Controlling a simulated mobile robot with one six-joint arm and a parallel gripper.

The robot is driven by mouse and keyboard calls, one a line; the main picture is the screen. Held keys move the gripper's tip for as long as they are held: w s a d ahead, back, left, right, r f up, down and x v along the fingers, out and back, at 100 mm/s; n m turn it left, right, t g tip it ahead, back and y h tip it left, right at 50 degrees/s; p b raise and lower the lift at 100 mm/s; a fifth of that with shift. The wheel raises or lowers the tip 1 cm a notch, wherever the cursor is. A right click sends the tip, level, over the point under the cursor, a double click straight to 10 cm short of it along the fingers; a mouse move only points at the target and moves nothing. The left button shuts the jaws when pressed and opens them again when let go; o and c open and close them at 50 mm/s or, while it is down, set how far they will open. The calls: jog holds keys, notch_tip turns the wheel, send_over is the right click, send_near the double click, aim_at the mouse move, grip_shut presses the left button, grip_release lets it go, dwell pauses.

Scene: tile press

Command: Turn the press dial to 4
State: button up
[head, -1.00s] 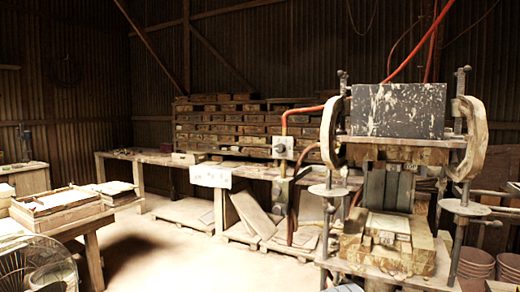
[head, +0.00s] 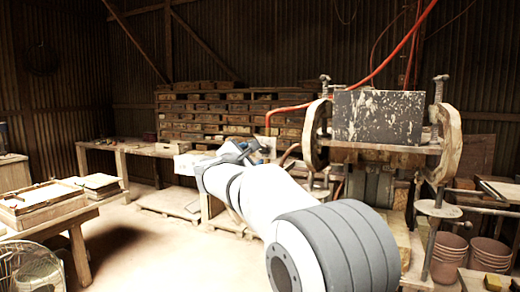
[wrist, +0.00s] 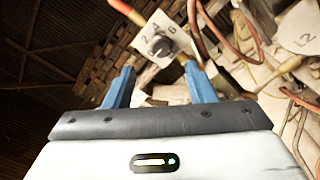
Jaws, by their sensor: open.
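The press dial (wrist: 160,46) is a dark round knob on a pale square plate (wrist: 147,58) with numbers around it; a 2, a 4 and a 6 can be made out in the wrist view. Which number the knob points to is too small to tell. My gripper (wrist: 159,68) has two blue fingers spread apart with nothing between them. The dial appears beyond the fingertips, roughly centred between them, and looks apart from them. In the head view my gripper (head: 240,150) is in front of the dial's place and largely hides it.
The press (head: 378,117) with its dark block stands right of my arm. A red hose (head: 400,47) runs above it. A bench (head: 135,150) and stacked bricks (head: 200,105) lie behind. A table with trays (head: 45,205) is at left, and pots (head: 490,252) are at right.

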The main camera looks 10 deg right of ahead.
aim_at(262, 150)
jog(key=p+x, duration=0.2)
jog(key=x, duration=0.5)
jog(key=shift+w+d, duration=0.1)
jog(key=shift+d, duration=0.05)
jog(key=c, duration=1)
jog(key=shift+o, duration=0.2)
